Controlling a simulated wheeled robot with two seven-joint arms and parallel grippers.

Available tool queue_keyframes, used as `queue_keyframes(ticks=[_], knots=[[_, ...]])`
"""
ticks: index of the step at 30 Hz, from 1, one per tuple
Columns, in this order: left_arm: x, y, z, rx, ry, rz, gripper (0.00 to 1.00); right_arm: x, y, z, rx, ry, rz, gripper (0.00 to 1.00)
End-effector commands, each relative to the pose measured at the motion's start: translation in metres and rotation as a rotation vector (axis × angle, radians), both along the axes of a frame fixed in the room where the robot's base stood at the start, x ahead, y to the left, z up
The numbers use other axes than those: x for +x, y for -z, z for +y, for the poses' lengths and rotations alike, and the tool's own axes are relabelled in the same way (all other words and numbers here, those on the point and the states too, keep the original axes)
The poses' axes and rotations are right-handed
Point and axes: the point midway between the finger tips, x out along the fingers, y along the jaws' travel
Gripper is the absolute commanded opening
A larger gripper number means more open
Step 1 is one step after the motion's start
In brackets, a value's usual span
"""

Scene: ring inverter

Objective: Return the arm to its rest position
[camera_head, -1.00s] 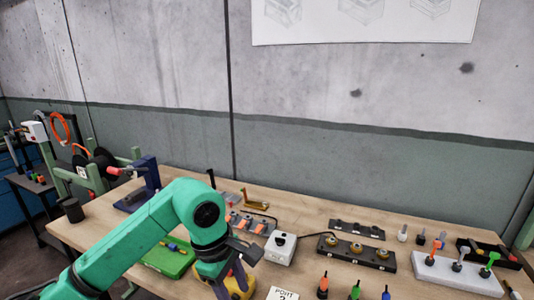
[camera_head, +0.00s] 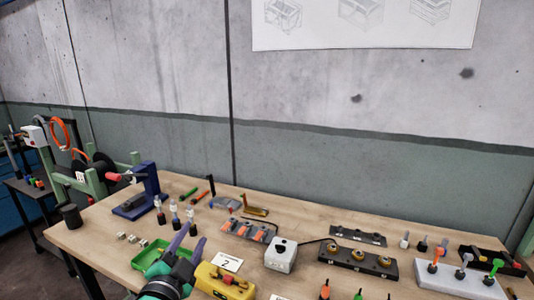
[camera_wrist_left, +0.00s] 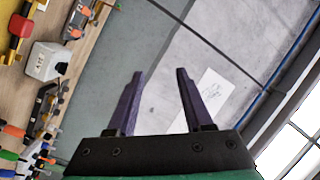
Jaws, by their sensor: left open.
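My left gripper (camera_head: 186,242) shows low in the head view, just in front of the table's near edge area, beside the green tray (camera_head: 150,256) and the yellow device (camera_head: 222,282). Its two purple fingers are spread apart. In the left wrist view the same gripper (camera_wrist_left: 158,80) is open, with nothing between its fingers. Behind the fingers that view shows the wall and a white sheet. My right gripper is not in either view.
The wooden table (camera_head: 120,222) holds a blue press (camera_head: 147,185), a white box (camera_head: 281,255), a black ring fixture (camera_head: 356,259) and a white peg block (camera_head: 450,277). Several small bottles stand left of centre. A green-framed reel stand (camera_head: 92,175) is at the left.

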Motion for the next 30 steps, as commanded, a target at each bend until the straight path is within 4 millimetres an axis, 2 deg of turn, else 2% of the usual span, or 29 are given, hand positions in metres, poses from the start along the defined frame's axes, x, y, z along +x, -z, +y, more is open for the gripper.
queue_keyframes(ticks=[1,3,6,9,12,18,21,24,26,30], knots=[[-0.011,0.041,0.018,-0.100,-0.062,0.155,0.51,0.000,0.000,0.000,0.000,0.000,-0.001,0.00],[-0.032,0.093,0.037,-0.224,-0.146,0.358,0.51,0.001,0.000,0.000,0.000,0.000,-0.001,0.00],[-0.069,0.149,0.052,-0.354,-0.245,0.595,0.51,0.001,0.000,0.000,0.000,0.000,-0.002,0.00],[-0.107,0.190,0.059,-0.447,-0.327,0.788,0.51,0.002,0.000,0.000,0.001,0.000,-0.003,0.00],[-0.146,0.220,0.062,-0.518,-0.399,0.955,0.51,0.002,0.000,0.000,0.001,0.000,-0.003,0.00],[-0.224,0.258,0.060,-0.621,-0.528,1.252,0.51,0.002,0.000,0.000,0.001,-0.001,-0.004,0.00],[-0.211,0.299,0.059,-0.608,-0.528,1.258,0.51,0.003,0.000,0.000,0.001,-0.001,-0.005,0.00],[-0.209,0.340,0.058,-0.601,-0.532,1.274,0.51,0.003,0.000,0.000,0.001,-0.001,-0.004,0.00],[-0.209,0.365,0.058,-0.596,-0.534,1.285,0.51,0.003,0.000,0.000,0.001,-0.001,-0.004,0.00],[-0.221,0.435,0.058,-0.584,-0.541,1.314,0.51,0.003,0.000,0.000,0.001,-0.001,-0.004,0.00]])
